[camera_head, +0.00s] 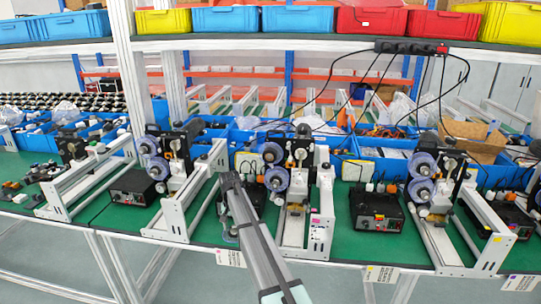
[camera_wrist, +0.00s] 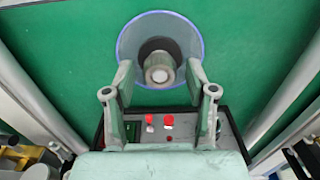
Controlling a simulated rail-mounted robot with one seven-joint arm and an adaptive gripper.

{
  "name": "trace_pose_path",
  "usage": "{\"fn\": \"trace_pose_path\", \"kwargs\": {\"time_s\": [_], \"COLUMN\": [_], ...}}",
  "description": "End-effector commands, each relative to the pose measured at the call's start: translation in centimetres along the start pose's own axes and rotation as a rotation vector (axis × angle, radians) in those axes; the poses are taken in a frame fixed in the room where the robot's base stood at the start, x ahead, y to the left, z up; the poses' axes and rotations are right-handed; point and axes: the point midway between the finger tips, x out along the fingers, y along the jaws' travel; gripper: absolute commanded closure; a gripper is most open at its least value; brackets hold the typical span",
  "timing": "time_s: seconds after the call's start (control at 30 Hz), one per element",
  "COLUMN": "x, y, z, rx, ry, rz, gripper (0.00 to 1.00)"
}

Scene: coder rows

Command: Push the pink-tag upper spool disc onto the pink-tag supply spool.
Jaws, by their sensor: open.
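The pink tag (camera_head: 319,228) is on the front end of the middle machine's white frame. On that machine, an upper purple-rimmed spool disc (camera_head: 272,153) sits above a lower one (camera_head: 277,179). My gripper (camera_head: 230,179) is left of these spools, at the end of my arm. In the wrist view my gripper (camera_wrist: 160,72) is open, with its fingertips apart over the near part of a purple-rimmed disc (camera_wrist: 128,45). The disc's pale round hub lies between the fingertips, and contact cannot be told. Which disc this is cannot be told.
A black control box (camera_wrist: 168,125) with red buttons lies beneath my gripper in the wrist view. Similar machines stand left (camera_head: 175,185) and right (camera_head: 455,205). Another black box (camera_head: 377,210) stands right of the middle machine. Green mat (camera_head: 340,250) shows between them.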

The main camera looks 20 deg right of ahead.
Motion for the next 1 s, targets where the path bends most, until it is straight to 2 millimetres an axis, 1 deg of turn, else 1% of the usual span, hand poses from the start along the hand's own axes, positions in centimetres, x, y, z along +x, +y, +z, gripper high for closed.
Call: {"fn": "trace_pose_path", "kwargs": {"time_s": [0.23,0.27,0.3,0.4,0.67,1.0], "x": [0.0,0.0,0.0,0.0,-0.3,-3.2], "y": [0.0,0.0,0.0,0.0,0.0,0.0], "z": [0.0,0.0,0.0,0.0,0.0,0.0], "rx": [0.000,0.000,0.000,0.000,0.000,0.000], "ry": [0.000,0.000,0.000,0.000,0.000,0.000], "rz": [0.000,0.000,0.000,0.000,0.000,0.000], "gripper": [0.44,0.54,0.69,1.00,1.00,1.00]}}
